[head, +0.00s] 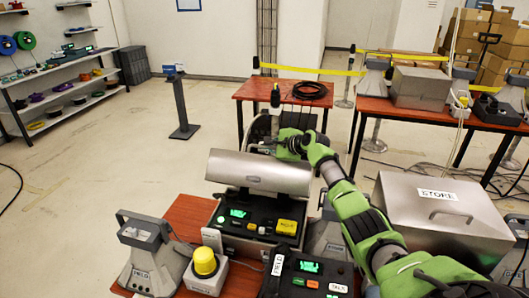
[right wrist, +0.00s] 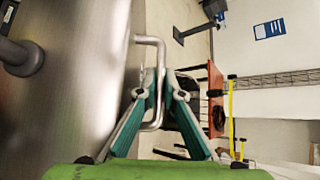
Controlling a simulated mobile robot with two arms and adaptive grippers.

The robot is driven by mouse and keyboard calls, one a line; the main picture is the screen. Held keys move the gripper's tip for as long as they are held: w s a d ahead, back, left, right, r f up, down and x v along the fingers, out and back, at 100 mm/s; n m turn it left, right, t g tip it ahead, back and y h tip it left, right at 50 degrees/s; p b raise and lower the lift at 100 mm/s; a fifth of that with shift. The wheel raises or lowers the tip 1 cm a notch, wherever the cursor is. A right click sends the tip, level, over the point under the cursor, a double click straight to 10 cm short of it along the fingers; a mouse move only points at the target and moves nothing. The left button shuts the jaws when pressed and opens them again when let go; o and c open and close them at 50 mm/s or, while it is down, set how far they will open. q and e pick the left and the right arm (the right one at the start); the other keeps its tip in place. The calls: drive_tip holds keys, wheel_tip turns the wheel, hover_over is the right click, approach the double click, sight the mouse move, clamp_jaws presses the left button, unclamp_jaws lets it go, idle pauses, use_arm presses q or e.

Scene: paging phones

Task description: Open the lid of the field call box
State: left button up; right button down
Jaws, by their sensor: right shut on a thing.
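The field call box (head: 229,240) stands on the red-brown table in the lower middle of the head view. Its curved metal lid (head: 262,168) is raised at the back, and the dark panel with a green display and a yellow block is exposed. My right gripper (head: 268,146) is at the far side of the lid, its tips partly hidden. In the right wrist view, the right gripper (right wrist: 163,82) is shut on a bent metal handle (right wrist: 152,42) beside the smooth metal lid (right wrist: 85,90). My left gripper is not in view.
A yellow-topped button box (head: 205,265) and a grey stand labelled FIELD (head: 146,258) are at front left. A red table (head: 247,93) stands behind.

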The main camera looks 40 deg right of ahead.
drive_tip(key=shift+w+d+r, duration=0.2)
drive_tip(key=shift+d+r, duration=0.1)
drive_tip(key=shift+r, duration=0.05)
drive_tip(key=c, duration=2.4)
unclamp_jaws()
drive_tip(key=shift+d+f, duration=0.1)
drive_tip(key=shift+f, duration=0.1)
